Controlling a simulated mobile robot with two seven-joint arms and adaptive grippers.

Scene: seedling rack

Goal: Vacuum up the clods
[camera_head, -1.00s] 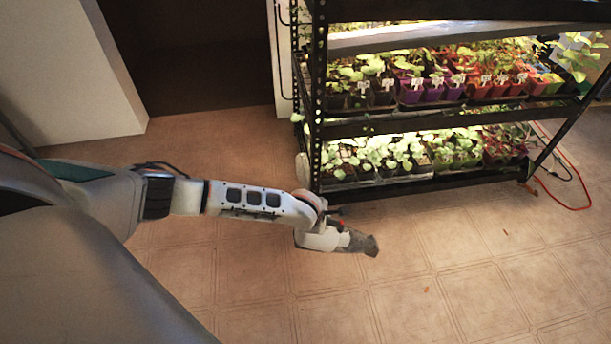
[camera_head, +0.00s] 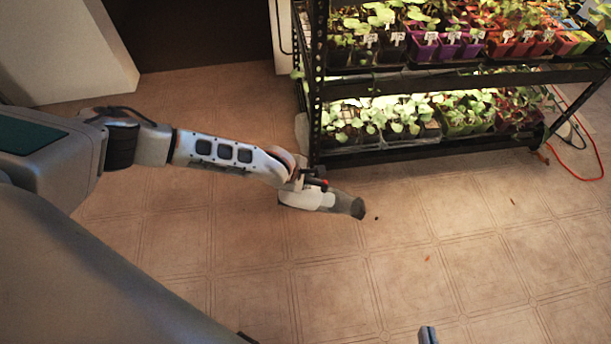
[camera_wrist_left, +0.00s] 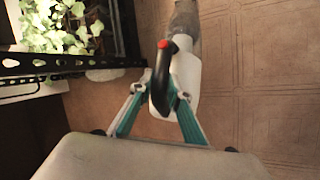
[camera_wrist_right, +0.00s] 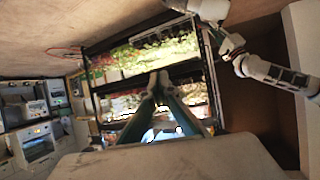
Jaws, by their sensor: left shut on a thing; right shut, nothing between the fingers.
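A handheld vacuum with a white body (camera_head: 306,199) and a grey nozzle (camera_head: 347,205) is held low over the floor. My left gripper (camera_head: 314,181) is shut on its dark, red-tipped handle; the white body also shows in the left wrist view (camera_wrist_left: 187,72). A small dark clod (camera_head: 376,217) lies just right of the nozzle tip, apart from it in the picture. Two brownish clods lie farther right, one nearer (camera_head: 428,258) and one by the rack side (camera_head: 514,201). My right gripper (camera_wrist_right: 158,78) is shut and empty; its tip (camera_head: 428,335) shows at the bottom of the head view.
A black metal rack (camera_head: 430,149) with lit trays of seedlings stands just behind the vacuum, its near post close to my left gripper. A red cable (camera_head: 580,176) lies on the floor at its right end. The tiled floor (camera_head: 320,295) in front is clear.

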